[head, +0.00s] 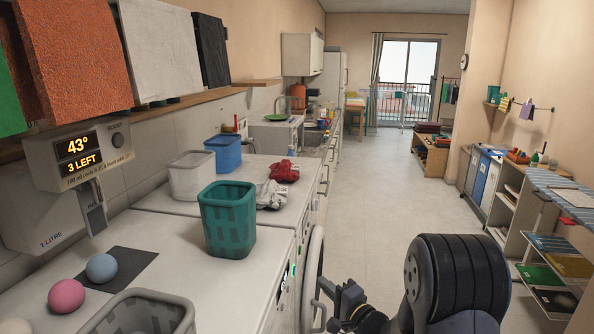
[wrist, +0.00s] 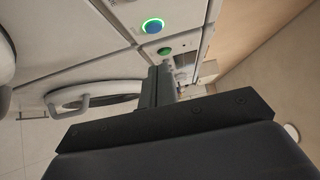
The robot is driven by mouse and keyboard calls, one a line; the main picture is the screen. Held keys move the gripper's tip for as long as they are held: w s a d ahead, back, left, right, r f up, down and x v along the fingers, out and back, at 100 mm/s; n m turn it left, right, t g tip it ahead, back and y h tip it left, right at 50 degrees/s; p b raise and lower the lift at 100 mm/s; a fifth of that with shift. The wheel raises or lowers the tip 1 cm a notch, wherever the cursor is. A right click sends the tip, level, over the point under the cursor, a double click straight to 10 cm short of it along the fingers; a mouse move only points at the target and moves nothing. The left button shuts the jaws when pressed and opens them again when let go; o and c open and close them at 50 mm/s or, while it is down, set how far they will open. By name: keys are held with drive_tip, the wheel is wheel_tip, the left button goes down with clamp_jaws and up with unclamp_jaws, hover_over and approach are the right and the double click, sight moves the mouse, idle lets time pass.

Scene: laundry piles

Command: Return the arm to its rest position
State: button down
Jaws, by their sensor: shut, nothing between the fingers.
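My gripper (wrist: 164,72) is shut and empty in the wrist view, its dark fingers pressed together. It points along the white machine fronts, and I cannot tell the exact gap to them. In the head view my dark arm fills the lower right, beside an open round machine door (head: 313,280) at the counter's front edge. No rest position is marked in either view.
The counter holds a teal basket (head: 228,222), a white basket (head: 191,177), a blue basket (head: 225,153), and red (head: 285,171) and whitish cloths (head: 271,195). Shelves (head: 555,270) stand right. The floor (head: 385,200) ahead is clear.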

drive_tip(key=shift+v, duration=1.3)
drive_tip(key=shift+w, duration=0.2)
